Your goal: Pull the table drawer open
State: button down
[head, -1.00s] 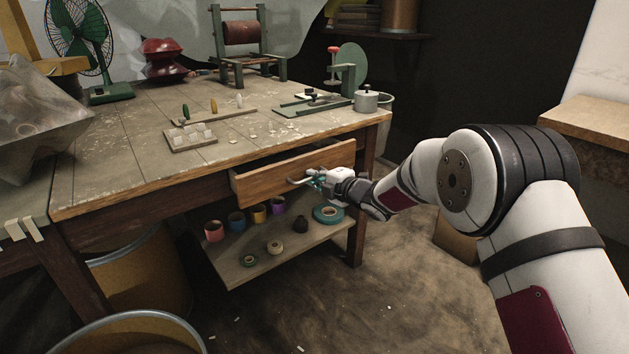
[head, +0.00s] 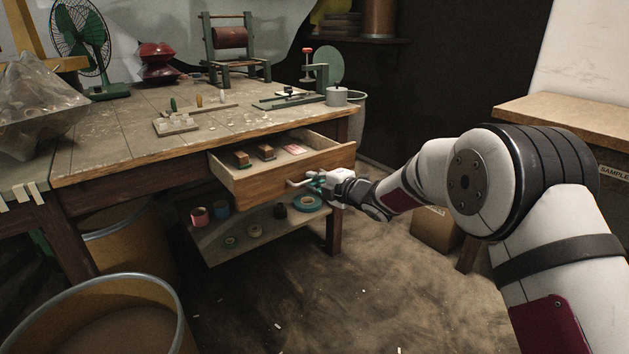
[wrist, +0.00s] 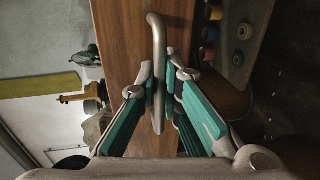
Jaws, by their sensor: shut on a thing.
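The wooden table drawer (head: 270,188) stands well out from the table (head: 95,165), and its inside shows in the head view. Two small brown blocks and a pinkish flat item lie in it. My gripper (head: 317,183) is at the drawer front, shut on the metal bar handle (head: 295,184). In the wrist view the handle (wrist: 158,60) runs between the teal fingers of my gripper (wrist: 162,90), with the wooden drawer front (wrist: 128,40) behind it.
A lower shelf (head: 235,244) under the drawer holds several tape rolls. A large round drum (head: 105,285) stands at the front left. A cardboard box (head: 437,230) is on the floor to the right. The floor (head: 330,290) before the drawer is mostly clear.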

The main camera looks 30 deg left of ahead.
jog(key=shift+d, duration=0.1)
jog(key=c, duration=2)
grip_release()
jog(key=v, duration=1.2)
jog(key=shift+f, duration=0.1)
